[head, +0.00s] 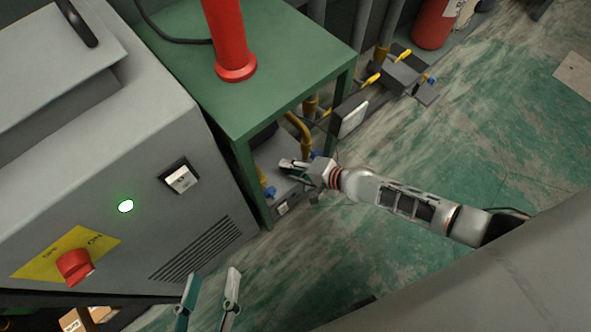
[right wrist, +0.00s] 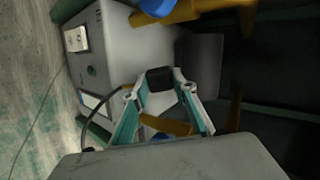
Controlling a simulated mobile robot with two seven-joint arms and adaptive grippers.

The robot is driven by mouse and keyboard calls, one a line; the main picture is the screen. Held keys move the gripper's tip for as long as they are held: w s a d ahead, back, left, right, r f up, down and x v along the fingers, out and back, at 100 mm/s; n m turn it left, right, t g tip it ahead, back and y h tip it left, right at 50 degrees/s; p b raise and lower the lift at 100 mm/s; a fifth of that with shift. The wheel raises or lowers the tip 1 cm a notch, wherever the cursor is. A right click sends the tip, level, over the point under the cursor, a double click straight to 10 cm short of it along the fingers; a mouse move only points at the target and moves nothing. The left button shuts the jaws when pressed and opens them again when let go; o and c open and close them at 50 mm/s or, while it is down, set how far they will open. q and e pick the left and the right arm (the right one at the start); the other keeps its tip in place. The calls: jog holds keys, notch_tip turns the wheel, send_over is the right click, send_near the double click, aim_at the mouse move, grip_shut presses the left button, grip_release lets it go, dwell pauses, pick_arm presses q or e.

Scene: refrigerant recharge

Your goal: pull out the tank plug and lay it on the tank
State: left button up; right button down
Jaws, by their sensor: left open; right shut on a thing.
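My right gripper (head: 288,165) reaches under the green table at its front corner. In the right wrist view its teal fingers close on a small dark block (right wrist: 160,79), which looks like the tank plug. Behind it is a grey box (right wrist: 118,52), which looks like the tank, with a white label on one end. The plug overlaps the box in the picture, and I cannot tell whether it is seated or free. The head view shows part of the box (head: 285,190) beside the gripper; the plug is too small to make out there. My left gripper (head: 213,274) is open and empty at the bottom.
The green table (head: 285,65) stands over the work spot and carries a red cylinder (head: 228,45). A grey machine (head: 130,150) with a red knob stands at left. Yellow pipes (head: 304,135) run close beside my right gripper.

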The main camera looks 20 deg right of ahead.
jog(key=shift+w+a+f+b, duration=0.15)
jog(key=shift+w+a, duration=0.05)
jog(key=shift+w, duration=0.3)
jog(key=shift+w+a+f+b, duration=0.1)
jog(key=shift+w+a+b, duration=0.1)
jog(key=shift+w, duration=0.3)
pick_arm(q)
jog(key=shift+d+n, duration=0.6)
jog(key=shift+n, duration=0.1)
pick_arm(e)
jog(key=shift+w+a+r, duration=0.1)
jog(key=shift+w+a, duration=0.05)
jog(key=shift+w, duration=0.3)
jog(key=c, duration=1.5)
grip_release()
pick_arm(q)
jog(key=shift+a, duration=0.1)
